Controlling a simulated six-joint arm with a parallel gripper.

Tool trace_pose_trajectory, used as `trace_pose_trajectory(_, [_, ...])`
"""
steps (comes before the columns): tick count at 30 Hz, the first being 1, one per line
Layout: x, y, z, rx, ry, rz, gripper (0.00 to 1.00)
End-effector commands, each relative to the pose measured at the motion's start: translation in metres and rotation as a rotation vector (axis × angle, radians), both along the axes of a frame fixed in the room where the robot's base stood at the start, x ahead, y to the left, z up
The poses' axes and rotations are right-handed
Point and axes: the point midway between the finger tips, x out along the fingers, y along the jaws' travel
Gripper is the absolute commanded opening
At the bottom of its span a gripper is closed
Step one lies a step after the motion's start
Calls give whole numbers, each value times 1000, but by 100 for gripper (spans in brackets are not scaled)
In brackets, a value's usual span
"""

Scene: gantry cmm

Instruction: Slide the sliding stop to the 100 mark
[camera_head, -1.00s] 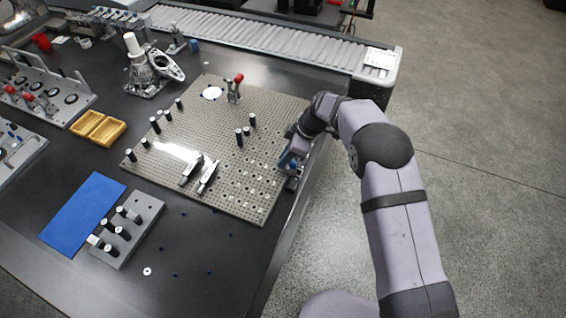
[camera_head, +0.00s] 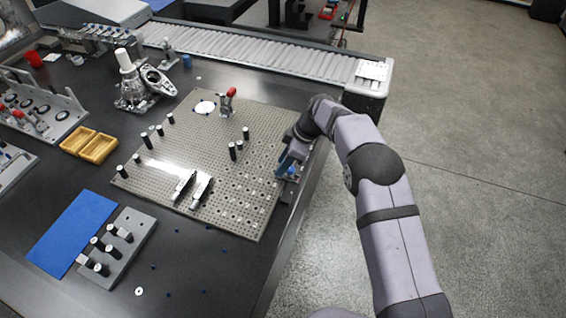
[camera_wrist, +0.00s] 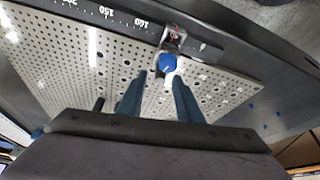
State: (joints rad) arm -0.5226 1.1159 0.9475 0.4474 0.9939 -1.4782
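The sliding stop (camera_wrist: 172,40) is a small pale block with a red line and a blue knob, on a dark rail (camera_wrist: 205,45) with white numbers. In the wrist view it sits just right of the printed 100 mark (camera_wrist: 140,22); 150 lies further left. My gripper (camera_wrist: 161,76) is open, its two blue fingers pointing at the stop, with the blue knob near and between the tips. Whether they touch it I cannot tell. In the head view my gripper (camera_head: 284,164) is at the right edge of the perforated plate, and partly hides the stop.
The perforated plate (camera_head: 215,135) carries black pegs, a red-handled clamp (camera_head: 228,99) and two slim blocks (camera_head: 193,188). A grey block with pegs (camera_head: 130,238) and a blue mat (camera_head: 70,230) lie front left. A roller conveyor (camera_head: 250,55) runs behind. The table edge is close on the right.

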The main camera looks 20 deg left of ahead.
Motion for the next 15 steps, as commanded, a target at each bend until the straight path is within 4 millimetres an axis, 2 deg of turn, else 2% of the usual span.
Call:
trace_pose_trajectory(7, [1, -4, 9, 0, -1, 0, 33])
trace_pose_trajectory(15, [4, -18, 43, 1, -2, -2, 33])
